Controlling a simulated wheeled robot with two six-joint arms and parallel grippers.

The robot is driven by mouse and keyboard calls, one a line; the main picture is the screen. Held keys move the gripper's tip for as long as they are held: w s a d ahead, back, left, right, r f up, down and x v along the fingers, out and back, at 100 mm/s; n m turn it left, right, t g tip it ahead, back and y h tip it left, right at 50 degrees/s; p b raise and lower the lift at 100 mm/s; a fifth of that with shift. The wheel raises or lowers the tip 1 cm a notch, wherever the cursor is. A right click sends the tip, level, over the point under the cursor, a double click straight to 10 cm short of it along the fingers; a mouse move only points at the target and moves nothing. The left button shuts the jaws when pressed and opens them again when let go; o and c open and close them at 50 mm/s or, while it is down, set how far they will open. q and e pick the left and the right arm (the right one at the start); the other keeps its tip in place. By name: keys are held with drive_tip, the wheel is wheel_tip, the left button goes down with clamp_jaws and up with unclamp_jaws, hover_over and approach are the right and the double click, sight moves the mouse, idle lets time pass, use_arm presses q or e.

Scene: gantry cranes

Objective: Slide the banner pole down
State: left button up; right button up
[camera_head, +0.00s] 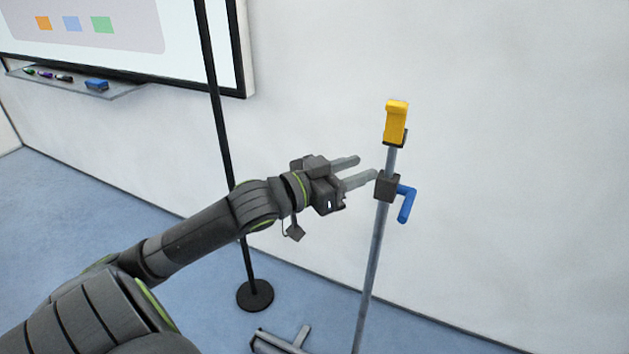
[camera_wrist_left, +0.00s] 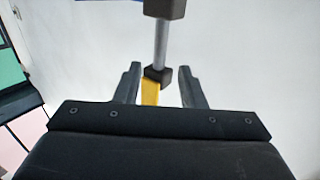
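The banner pole (camera_head: 373,255) is a thin grey upright with a yellow grip (camera_head: 396,122) at its top. A dark collar (camera_head: 388,186) with a blue lever (camera_head: 406,204) sits around the pole below the grip. My left gripper (camera_head: 367,168) is open and empty, its two fingers pointing right, just left of the pole near collar height. In the left wrist view, the yellow grip (camera_wrist_left: 151,92) shows between the open fingers, with the grey pole (camera_wrist_left: 161,42) and dark collar (camera_wrist_left: 165,8) above it in the picture. Contact with the pole is not visible. My right gripper is not in view.
A black pole on a round base (camera_head: 255,295) stands behind my left arm. A grey foot (camera_head: 283,341) lies on the blue floor at the bottom. A whiteboard (camera_head: 100,30) and a marker tray (camera_head: 80,85) are on the wall. The right side is bare wall.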

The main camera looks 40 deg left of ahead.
use_arm(q)
drive_tip(key=p+v, duration=0.7)
drive_tip(key=v, duration=0.1)
drive_tip(key=shift+s, duration=0.2)
drive_tip(key=shift+a, duration=0.1)
drive_tip(key=shift+c, duration=0.3)
